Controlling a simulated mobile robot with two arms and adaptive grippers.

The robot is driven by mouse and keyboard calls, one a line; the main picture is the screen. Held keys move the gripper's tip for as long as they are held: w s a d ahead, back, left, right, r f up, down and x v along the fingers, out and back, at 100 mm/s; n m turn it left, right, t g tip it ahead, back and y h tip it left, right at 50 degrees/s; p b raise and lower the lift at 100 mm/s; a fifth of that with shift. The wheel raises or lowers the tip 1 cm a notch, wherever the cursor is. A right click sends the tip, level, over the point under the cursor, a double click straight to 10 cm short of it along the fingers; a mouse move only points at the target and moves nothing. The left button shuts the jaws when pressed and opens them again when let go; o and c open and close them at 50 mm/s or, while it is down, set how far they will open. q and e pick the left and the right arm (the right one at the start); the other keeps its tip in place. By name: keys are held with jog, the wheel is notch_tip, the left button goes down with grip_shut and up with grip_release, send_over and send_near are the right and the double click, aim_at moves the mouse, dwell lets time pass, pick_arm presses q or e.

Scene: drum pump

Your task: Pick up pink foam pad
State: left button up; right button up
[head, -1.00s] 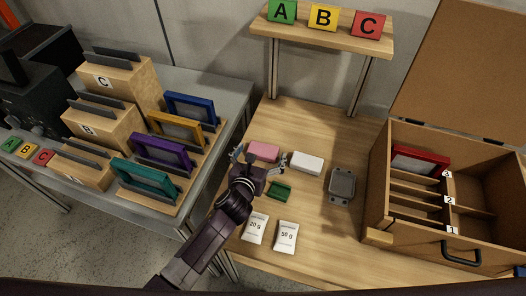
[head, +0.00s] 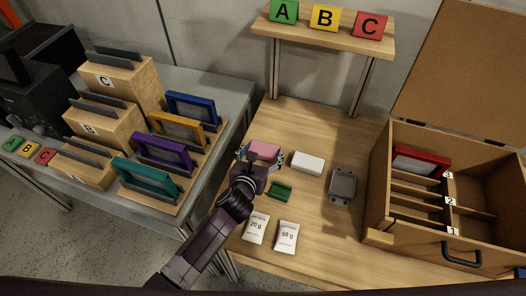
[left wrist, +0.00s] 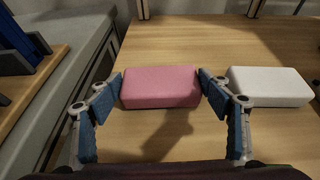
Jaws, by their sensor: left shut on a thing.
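The pink foam pad (head: 264,150) lies near the left edge of the wooden table, and it fills the middle of the left wrist view (left wrist: 160,87). My left gripper (head: 260,157) reaches it from the front. In the left wrist view its two blue fingertips (left wrist: 161,88) touch the pad's left and right ends, so the gripper is shut on the pad. A shadow shows on the table in front of the pad; I cannot tell whether it is lifted. My right gripper is not in view.
A white block (head: 307,162) lies close to the right of the pad. A green block (head: 280,191), a grey tray (head: 342,186) and two white packets (head: 287,235) lie nearby. A wooden box (head: 378,205) with an open lid stands at the right. The table behind the pad is clear.

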aim_at(263, 152)
pick_arm(q)
notch_tip(263, 152, up, 20)
jog(key=p, duration=0.2)
jog(key=s+a+r+n+g+y, duration=0.2)
jog(key=s+a+n+y, duration=0.4)
jog(key=s+a, duration=0.3)
jog(key=s+a+r+n+g+y, duration=0.2)
jog(key=s+a+r+n+y, duration=0.2)
jog(key=s+a+n+y, duration=0.3)
jog(key=s+a+y, duration=0.1)
jog(key=s+a, duration=0.1)
jog(key=shift+s+a+r+n+g, duration=0.3)
jog(key=shift+s, duration=0.05)
